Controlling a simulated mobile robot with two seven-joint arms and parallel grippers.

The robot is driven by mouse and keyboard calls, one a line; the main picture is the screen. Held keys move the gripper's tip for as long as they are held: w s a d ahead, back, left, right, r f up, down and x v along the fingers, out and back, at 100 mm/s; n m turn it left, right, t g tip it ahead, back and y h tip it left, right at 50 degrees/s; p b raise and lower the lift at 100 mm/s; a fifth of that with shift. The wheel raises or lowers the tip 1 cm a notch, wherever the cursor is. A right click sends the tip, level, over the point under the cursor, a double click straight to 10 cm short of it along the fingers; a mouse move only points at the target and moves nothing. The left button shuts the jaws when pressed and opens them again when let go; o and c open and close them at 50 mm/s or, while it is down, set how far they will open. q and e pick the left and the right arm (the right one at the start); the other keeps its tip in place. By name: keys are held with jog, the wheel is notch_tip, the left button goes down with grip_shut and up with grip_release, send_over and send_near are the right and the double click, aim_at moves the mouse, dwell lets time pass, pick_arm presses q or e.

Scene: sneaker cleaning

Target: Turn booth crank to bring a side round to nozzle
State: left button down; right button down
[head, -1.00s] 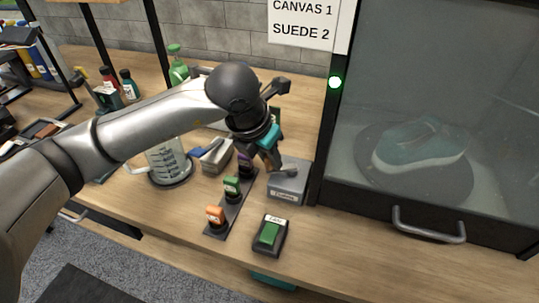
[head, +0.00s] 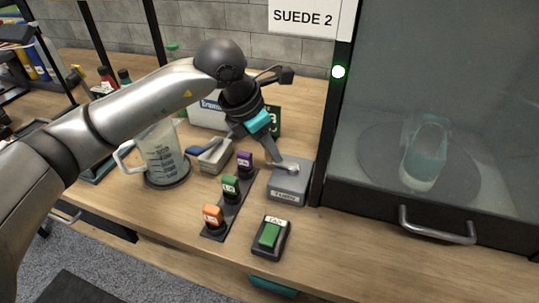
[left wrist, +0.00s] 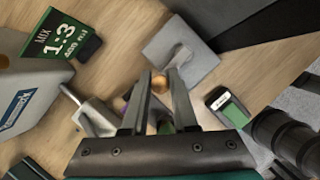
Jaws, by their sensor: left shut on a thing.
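The grey crank box (head: 289,186) stands on the bench just left of the booth, with a small crank arm on top. My left gripper (head: 273,156) reaches down to the crank from the left and is shut on its handle. In the left wrist view the crank box (left wrist: 190,55) lies beyond my fingers, and a round brass-coloured knob (left wrist: 159,84) shows between them. Behind the booth glass, a teal sneaker (head: 424,152) sits on a round dark turntable (head: 375,165), one end towards the front. The nozzle cannot be made out. My right gripper is not in view.
A green-topped switch (head: 270,235) stands in front of the crank box. A strip with orange, green and purple knobs (head: 230,189) and a measuring jug (head: 163,158) are to the left. The booth handle (head: 437,226) juts out at right.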

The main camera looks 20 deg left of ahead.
pick_arm(q)
jog(key=shift+w+m, duration=0.3)
jog(key=shift+m, duration=0.3)
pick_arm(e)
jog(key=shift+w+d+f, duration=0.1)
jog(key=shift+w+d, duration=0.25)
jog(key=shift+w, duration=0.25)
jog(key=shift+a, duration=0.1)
pick_arm(q)
jog(key=c, duration=0.7)
grip_release()
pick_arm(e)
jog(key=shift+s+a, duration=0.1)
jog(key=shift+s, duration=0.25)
pick_arm(q)
jog(key=p+v, duration=0.1)
jog(key=v, duration=0.6)
jog(key=p+v, duration=0.1)
jog(key=v, duration=0.7)
jog(key=shift+a+r+p, duration=0.15)
jog(key=shift+a+p, duration=0.15)
jog(key=shift+p, duration=0.1)
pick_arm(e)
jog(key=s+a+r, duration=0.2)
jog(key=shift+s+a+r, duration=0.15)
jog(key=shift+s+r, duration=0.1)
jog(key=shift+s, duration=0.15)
